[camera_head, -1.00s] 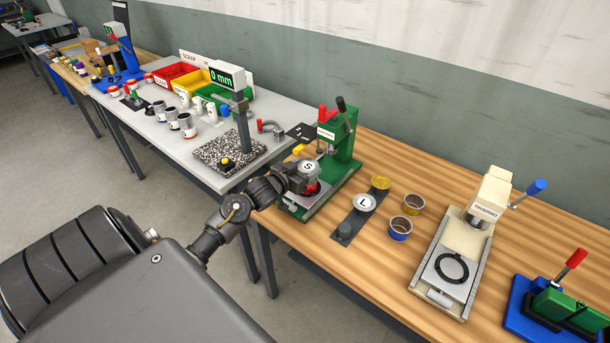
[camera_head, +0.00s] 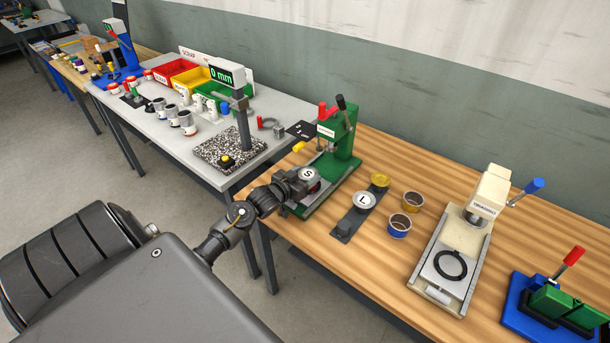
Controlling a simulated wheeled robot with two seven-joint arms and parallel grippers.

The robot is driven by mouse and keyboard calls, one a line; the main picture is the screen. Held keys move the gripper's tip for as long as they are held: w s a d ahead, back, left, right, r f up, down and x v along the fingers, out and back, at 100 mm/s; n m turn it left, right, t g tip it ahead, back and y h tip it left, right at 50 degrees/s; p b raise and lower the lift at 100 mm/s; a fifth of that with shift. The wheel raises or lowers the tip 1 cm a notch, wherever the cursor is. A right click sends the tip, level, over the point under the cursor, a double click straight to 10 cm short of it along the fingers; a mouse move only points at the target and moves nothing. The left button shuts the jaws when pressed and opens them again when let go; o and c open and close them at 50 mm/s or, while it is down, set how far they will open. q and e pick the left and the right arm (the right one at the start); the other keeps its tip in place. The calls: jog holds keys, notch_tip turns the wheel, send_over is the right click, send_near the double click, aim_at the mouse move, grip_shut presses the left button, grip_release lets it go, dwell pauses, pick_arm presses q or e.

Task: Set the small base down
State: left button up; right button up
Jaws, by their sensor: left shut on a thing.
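The small base is a pale round disc marked S (camera_head: 308,174). My left gripper (camera_head: 300,182) is shut on it and holds it over the front of the green press (camera_head: 346,150). A red part shows just under the disc; whether they touch I cannot tell. A larger pale disc marked L (camera_head: 364,201) sits on a dark strip (camera_head: 354,217) to the right. The near end of this strip carries a short dark peg (camera_head: 344,226) with no disc on it. My right gripper is not in view.
Two open tins (camera_head: 399,225) stand right of the strip. A cream press (camera_head: 463,240) with a black ring and a blue-and-green tool (camera_head: 555,305) stand farther right. A gauge stand (camera_head: 242,120) is on the grey table at left. Bare wood lies in front of the strip.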

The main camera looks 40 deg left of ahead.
pick_arm(q)
jog(key=o, duration=0.9)
jog(key=shift+r+p, duration=0.3)
jog(key=shift+r, duration=0.25)
jog(key=shift+s+d+r+b, duration=0.1)
jog(key=shift+s+r+b, duration=0.3)
jog(key=shift+s, duration=1.55)
jog(key=shift+s+r+b, duration=0.3)
jog(key=shift+s+r, duration=0.15)
jog(key=shift+s, duration=1.55)
jog(key=shift+s+d+r+b, duration=0.1)
jog(key=shift+s+r+b, duration=0.3)
jog(key=shift+s, duration=1.55)
jog(key=shift+a, duration=0.1)
